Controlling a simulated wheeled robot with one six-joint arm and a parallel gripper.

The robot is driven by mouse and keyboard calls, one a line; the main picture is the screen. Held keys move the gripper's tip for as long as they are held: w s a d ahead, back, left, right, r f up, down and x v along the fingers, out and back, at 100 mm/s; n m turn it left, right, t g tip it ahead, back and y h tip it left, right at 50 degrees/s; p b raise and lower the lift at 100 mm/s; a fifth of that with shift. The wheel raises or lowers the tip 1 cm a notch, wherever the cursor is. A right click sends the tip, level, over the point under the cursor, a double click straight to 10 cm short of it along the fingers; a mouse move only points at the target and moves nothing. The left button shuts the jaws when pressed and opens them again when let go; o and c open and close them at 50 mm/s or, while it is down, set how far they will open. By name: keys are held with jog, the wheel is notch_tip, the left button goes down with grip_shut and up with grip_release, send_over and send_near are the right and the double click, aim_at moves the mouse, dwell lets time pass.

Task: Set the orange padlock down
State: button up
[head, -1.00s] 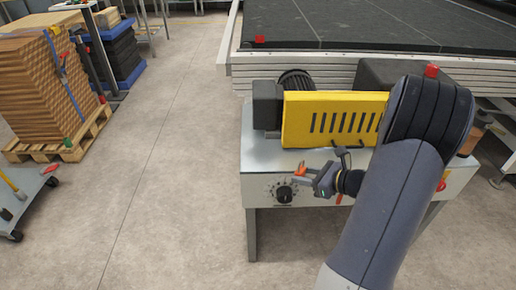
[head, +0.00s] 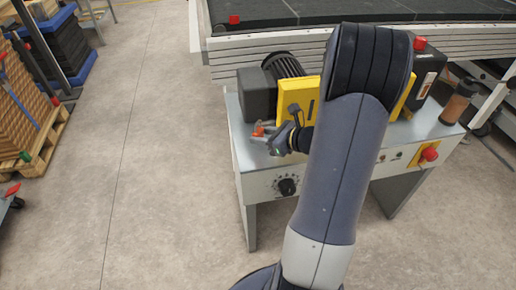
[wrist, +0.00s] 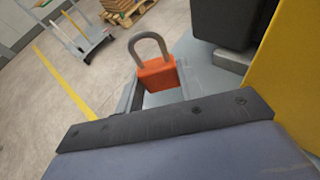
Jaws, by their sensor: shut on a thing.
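The orange padlock (wrist: 158,75) shows in the wrist view with its grey shackle pointing up and its orange body slightly tilted. In the head view the padlock (head: 258,130) is a small orange patch at the tip of my gripper (head: 266,137). My gripper is shut on the padlock, over the left end of the grey machine table (head: 244,162). I cannot tell whether the padlock touches the tabletop. My own dark wrist part fills the lower wrist view and hides most of the fingers.
A yellow guard (head: 296,92) and a dark motor (head: 284,66) stand just behind my gripper. A control knob (head: 287,186) is on the table's front. A brown jar (head: 458,101) and a red button (head: 430,154) are at the right. Open floor lies left.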

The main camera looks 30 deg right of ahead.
aim_at(262, 153)
jog(key=shift+f+b, duration=0.65)
jog(key=shift+f, duration=2)
jog(key=o, duration=1)
jog(key=shift+o, duration=0.2)
jog(key=shift+r, duration=0.2)
jog(key=p+v, duration=0.2)
jog(key=v, duration=1)
jog(key=shift+f, duration=0.1)
jog(key=shift+c, duration=0.4)
